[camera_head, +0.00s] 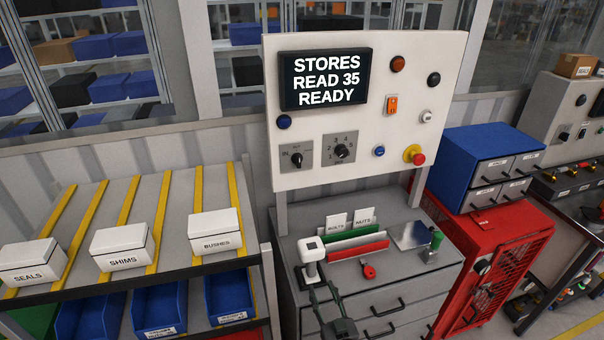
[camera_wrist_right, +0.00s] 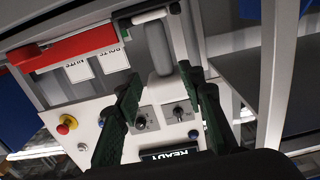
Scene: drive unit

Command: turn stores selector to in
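The stores selector (camera_head: 296,159) is a small black knob on a grey plate marked IN, low on the left of the white panel (camera_head: 440,60). I cannot tell which way its pointer stands. It also shows in the right wrist view (camera_wrist_right: 180,112), beyond the fingers. My right gripper (camera_head: 323,292) is in front of the drawer cabinet, low and well short of the panel, by a white scanner-like device (camera_head: 311,250). In the right wrist view its green-padded fingers (camera_wrist_right: 160,82) are apart, with a pale upright part (camera_wrist_right: 160,58) showing between them. My left gripper is not in view.
A numbered rotary knob (camera_head: 341,150) is right of the selector. The screen (camera_head: 326,79) reads STORES READ 35 READY. A red stop button (camera_head: 417,158) and other controls share the panel. BOLTS and NUTS cards (camera_head: 350,220) and a red tray (camera_head: 359,249) are below.

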